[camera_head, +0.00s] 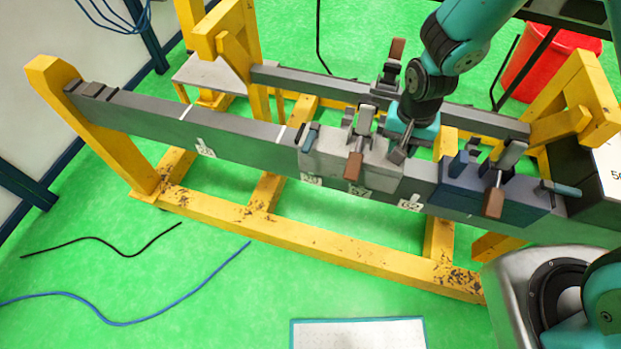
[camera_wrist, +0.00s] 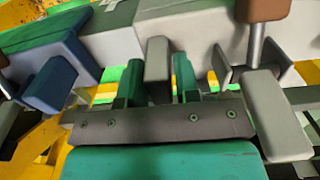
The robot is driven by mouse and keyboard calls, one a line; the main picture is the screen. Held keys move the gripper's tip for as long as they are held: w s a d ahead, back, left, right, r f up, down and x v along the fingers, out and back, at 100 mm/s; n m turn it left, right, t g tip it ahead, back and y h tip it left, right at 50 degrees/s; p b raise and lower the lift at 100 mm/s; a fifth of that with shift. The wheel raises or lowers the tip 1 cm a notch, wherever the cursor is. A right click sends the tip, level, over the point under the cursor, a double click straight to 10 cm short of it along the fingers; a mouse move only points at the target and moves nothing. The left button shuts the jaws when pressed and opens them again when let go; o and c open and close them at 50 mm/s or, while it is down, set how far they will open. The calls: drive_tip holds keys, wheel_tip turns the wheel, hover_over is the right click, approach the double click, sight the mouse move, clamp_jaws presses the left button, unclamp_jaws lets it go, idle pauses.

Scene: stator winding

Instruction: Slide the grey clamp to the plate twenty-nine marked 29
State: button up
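The grey clamp (camera_head: 330,163) sits around the long grey beam (camera_head: 245,150), near its middle. Its upright grey tab (camera_wrist: 158,62) stands between my gripper's green fingers (camera_wrist: 158,88) in the wrist view, with the fingers close against both sides. In the head view my gripper (camera_head: 402,148) reaches down at the clamp's right end. Small white number plates lie along the beam's front. One (camera_head: 205,148) is well left of the clamp, others (camera_head: 311,180) are at its lower edge, and one (camera_head: 410,203) is to its right. Their digits are too small to read surely.
A blue clamp (camera_head: 485,190) sits on the same beam to the right; it also shows in the wrist view (camera_wrist: 60,75). A second beam (camera_head: 310,83) runs behind, on the yellow frame (camera_head: 290,230). The beam left of the grey clamp is clear.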

drive_tip(key=shift+a, duration=0.1)
approach(351, 147)
drive_tip(key=shift+s+d+f, duration=0.1)
drive_tip(key=shift+d+f, duration=0.05)
drive_tip(key=shift+f, duration=1.2)
drive_tip(key=shift+d+f, duration=0.1)
drive_tip(key=shift+f, duration=1.25)
drive_tip(key=shift+a, duration=0.5)
drive_tip(key=shift+d, duration=0.3)
drive_tip(key=shift+o, duration=1.4)
wheel_tip(351, 147, up, 10)
drive_tip(key=p, duration=0.7)
